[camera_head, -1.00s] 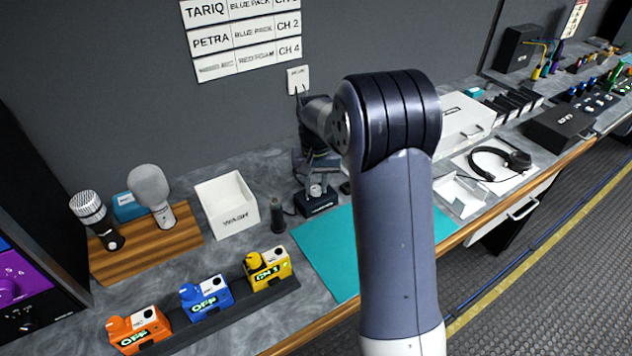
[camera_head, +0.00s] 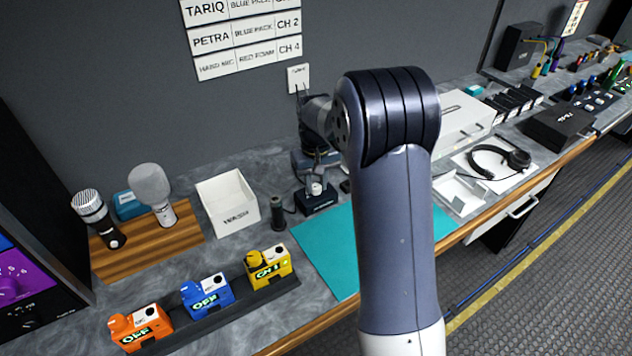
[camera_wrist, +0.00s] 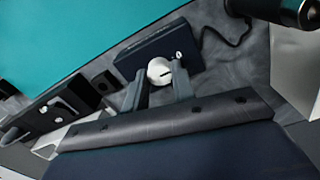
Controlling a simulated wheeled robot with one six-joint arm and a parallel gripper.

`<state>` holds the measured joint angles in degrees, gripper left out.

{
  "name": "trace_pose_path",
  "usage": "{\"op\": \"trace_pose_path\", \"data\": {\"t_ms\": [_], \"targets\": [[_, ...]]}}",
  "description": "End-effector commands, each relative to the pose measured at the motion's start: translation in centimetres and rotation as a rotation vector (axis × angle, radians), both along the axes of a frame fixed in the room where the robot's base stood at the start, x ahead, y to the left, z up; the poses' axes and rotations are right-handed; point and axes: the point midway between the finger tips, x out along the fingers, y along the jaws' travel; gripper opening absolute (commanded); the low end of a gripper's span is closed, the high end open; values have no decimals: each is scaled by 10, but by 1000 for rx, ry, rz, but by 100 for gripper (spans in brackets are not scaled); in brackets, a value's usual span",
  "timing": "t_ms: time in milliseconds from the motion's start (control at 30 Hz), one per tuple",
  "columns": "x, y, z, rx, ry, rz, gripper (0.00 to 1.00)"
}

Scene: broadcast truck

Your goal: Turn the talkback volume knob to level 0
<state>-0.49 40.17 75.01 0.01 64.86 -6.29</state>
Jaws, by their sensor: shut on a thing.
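The talkback box (camera_head: 318,203) is a small dark box on the counter behind the teal mat, with a pale round knob (camera_head: 316,188) on top. In the wrist view the box (camera_wrist: 132,60) is dark navy and the knob (camera_wrist: 159,70) is white with a short dark mark on its right side. A small white mark sits on the box beyond the knob, too small to read surely. My gripper (camera_wrist: 160,78) is shut on the knob, one finger on each side. In the head view my gripper (camera_head: 316,175) is above the box, partly hidden by my arm.
A dark cylinder (camera_head: 278,215) and a white bin (camera_head: 228,205) stand left of the box. The teal mat (camera_head: 325,250) is bare in front. Orange, blue and yellow packs (camera_head: 268,268) line the front left. A cable (camera_wrist: 238,35) runs from the box.

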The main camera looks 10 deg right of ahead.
Motion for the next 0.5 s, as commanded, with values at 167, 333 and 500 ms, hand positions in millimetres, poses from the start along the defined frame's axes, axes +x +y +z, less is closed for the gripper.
{"op": "trace_pose_path", "data": {"t_ms": [167,333,500], "targets": [[1,0,1,0,-3,-1,31],[0,0,0,0,-2,-1,44],[0,0,0,0,-1,-1,47]]}}
